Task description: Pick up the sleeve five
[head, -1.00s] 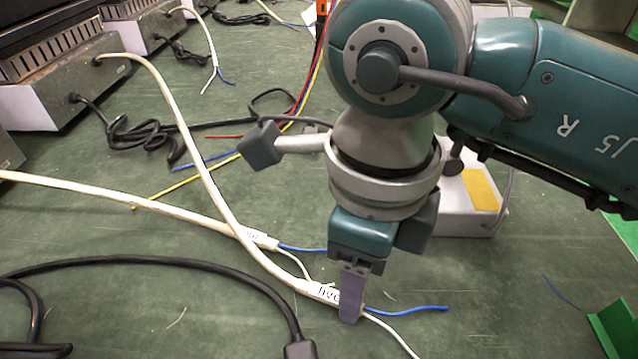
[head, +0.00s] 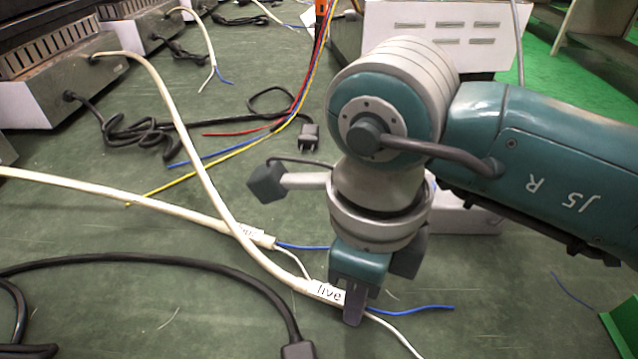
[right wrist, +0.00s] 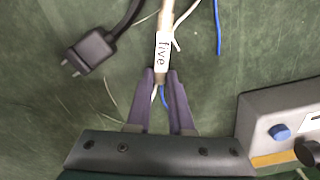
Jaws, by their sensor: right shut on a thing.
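The labelled sleeve (head: 326,292) is white with black lettering that looks like "live" or "five". It sits at the end of a cream cable, where a blue and a white wire come out. My right gripper (head: 354,322) points down at the wire end of this sleeve. In the right wrist view, its purple fingers (right wrist: 161,74) are closed on the lower end of the sleeve (right wrist: 162,47), with the label just beyond the fingertips. The sleeve is at or close to the table; any gap below is unclear. My left gripper is not in view.
A second cream cable with a labelled sleeve (head: 252,234) lies close behind. A black cable with a plug (head: 298,350) lies in front. Red, blue and yellow wires (head: 290,115) run behind. A grey box with a blue knob (right wrist: 280,132) stands right of the gripper.

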